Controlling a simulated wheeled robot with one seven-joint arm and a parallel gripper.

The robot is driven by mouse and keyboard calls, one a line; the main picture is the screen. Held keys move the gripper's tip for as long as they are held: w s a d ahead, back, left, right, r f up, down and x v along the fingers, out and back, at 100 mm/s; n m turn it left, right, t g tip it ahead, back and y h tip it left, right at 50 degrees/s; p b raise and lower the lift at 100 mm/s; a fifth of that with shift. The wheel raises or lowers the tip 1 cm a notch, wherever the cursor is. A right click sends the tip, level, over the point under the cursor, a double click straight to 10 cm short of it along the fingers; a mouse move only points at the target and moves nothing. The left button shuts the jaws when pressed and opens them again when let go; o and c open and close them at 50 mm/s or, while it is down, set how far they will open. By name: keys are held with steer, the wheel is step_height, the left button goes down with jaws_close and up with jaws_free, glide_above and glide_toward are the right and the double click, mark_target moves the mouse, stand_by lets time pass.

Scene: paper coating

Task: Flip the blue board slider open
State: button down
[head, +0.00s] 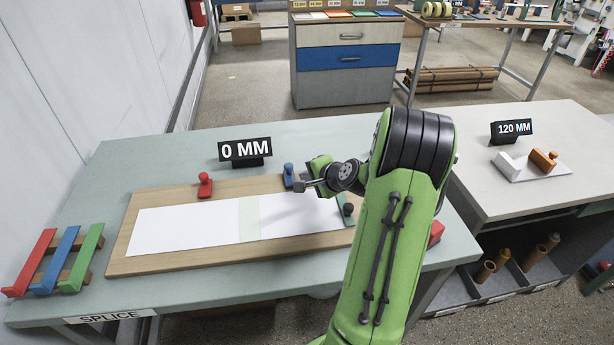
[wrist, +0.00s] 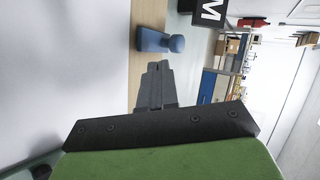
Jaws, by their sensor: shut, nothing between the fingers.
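The blue board slider (head: 288,174) stands at the back edge of the wooden board (head: 125,258), right of its middle. It has a round knob; in the wrist view the blue slider (wrist: 155,41) lies just beyond the fingertips. My gripper (head: 299,186) is shut and empty, at the slider's right and front side. In the wrist view my gripper (wrist: 158,66) points toward the slider with a small apparent gap. I cannot tell from the head view whether they touch. White paper (head: 185,228) with a pale green strip (head: 249,219) lies on the board.
A red slider (head: 205,186) is left on the back edge, and a green slider (head: 348,212) is at the right end. A "0 MM" sign (head: 246,151) stands behind the board. Red, blue and green pieces rest in a rack (head: 60,262) at left. My arm covers the right part of the table.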

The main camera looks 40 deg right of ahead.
steer(key=shift+v, duration=1)
steer(key=shift+d+r, duration=0.1)
steer(key=shift+r, duration=0.2)
steer(key=p+v, duration=0.1)
steer(key=v, duration=0.5)
steer(key=shift+s, duration=0.25)
steer(key=shift+r, duration=0.15)
